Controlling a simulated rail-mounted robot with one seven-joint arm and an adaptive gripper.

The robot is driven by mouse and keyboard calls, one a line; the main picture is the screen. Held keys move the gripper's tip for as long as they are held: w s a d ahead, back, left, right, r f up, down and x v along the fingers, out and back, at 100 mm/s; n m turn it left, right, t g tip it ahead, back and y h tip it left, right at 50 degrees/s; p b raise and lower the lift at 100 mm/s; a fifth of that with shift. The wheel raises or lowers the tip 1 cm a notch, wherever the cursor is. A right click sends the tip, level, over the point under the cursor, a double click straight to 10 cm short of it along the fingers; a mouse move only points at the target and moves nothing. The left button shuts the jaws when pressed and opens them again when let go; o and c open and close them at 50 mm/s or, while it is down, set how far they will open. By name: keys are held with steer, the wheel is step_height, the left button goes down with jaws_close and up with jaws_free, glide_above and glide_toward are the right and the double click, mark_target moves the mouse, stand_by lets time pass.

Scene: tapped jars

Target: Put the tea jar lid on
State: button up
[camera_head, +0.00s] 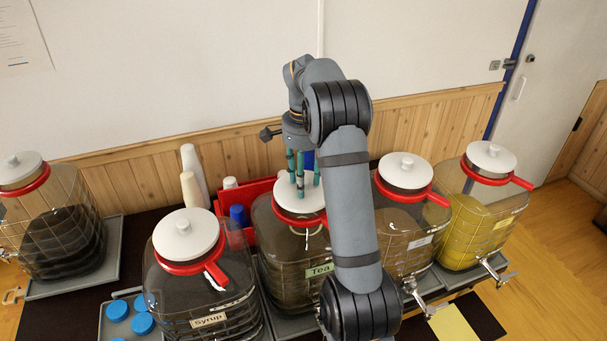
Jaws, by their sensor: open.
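The tea jar (290,275), a clear ribbed jar with dark contents and a green "Tea" label, stands in the middle, partly hidden behind my arm. Its white lid (288,204) lies at the jar's mouth, inside the red collar (297,219). Whether the lid is fully seated I cannot tell. My gripper (302,189) points down with its teal fingers open, right over the lid. The fingers hide the lid's knob, and I cannot tell whether they touch it.
The syrup jar (205,295) stands close on the left, with two lidded jars (405,215) (475,225) on the right and another (60,235) at far left. A red bin (258,190) and stacked cups (191,188) stand behind. Blue caps (117,310) lie on a front-left tray.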

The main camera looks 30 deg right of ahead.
step_height(320, 180, up, 12)
stand_by(0.6)
steer(key=shift+f, duration=0.15)
stand_by(0.8)
step_height(320, 180, down, 12)
steer(key=shift+r, duration=0.4)
stand_by(0.3)
